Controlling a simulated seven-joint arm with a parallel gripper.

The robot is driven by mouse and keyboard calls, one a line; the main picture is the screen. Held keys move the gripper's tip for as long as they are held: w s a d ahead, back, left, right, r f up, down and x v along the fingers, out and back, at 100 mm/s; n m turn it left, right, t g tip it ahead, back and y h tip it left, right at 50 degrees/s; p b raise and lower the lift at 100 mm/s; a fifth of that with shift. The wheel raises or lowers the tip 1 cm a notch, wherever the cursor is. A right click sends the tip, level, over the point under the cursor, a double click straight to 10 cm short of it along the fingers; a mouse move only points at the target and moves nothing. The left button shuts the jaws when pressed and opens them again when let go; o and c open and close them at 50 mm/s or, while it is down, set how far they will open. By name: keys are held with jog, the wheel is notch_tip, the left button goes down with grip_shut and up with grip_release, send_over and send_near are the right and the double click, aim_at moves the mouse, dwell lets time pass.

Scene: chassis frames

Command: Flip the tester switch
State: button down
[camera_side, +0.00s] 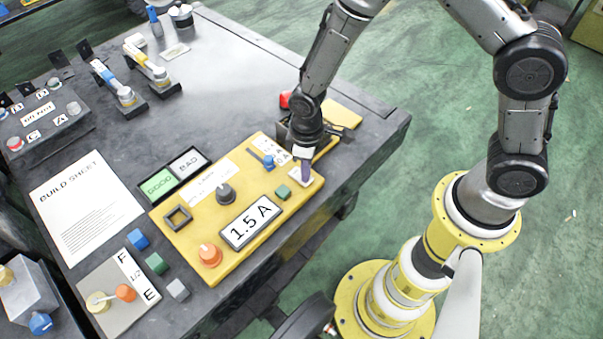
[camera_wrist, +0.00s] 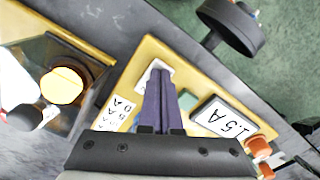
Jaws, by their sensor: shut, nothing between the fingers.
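The yellow tester (camera_side: 188,232) lies on the dark table. A small blue lever-like part (camera_side: 268,162) sits by the printed labels. My gripper (camera_side: 305,177) is shut and empty, pointing down at the tester's right end. In the wrist view the closed purple fingers (camera_wrist: 159,72) reach a small white plate (camera_wrist: 147,76), between the labels (camera_wrist: 117,112) and green button (camera_wrist: 187,99). The fingers hide what is on the plate; contact is unclear.
GOOD (camera_side: 160,183) and BAD (camera_side: 187,163) pads, a build sheet (camera_side: 86,208) and several small coloured blocks lie left of the tester. A dark holder (camera_wrist: 75,75) stands close beside my gripper.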

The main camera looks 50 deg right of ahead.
jog(key=shift+f, duration=0.15)
jog(key=shift+r, duration=3.55)
